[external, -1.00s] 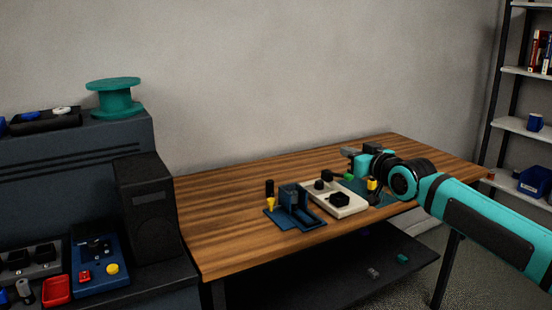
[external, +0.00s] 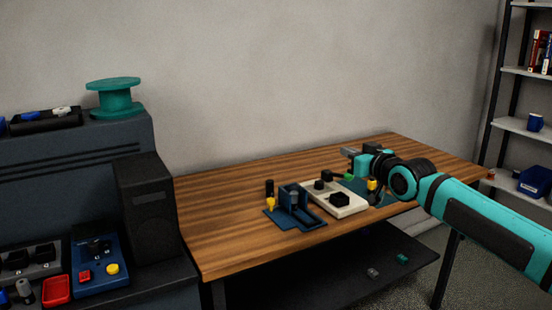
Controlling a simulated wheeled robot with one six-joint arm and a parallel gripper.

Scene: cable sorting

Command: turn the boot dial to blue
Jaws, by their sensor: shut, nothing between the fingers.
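My gripper (external: 348,152) is at the back right of the wooden table, above its surface, and is shut with nothing in it. A white board (external: 346,209) with several black knobs lies left of and below it in the picture. A black knob (external: 339,198) sits on the board's near part. A blue panel (external: 87,289) at far left also carries a black knob (external: 95,246), with red and yellow buttons. I cannot tell which knob is the boot dial, and no dial markings are readable at this size.
A blue fixture (external: 309,222) stands left of the white board, beside a yellow piece (external: 270,204). A black speaker-like box (external: 150,215) stands left of the table. The table's left and back parts are clear. A shelf (external: 522,126) stands at the right.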

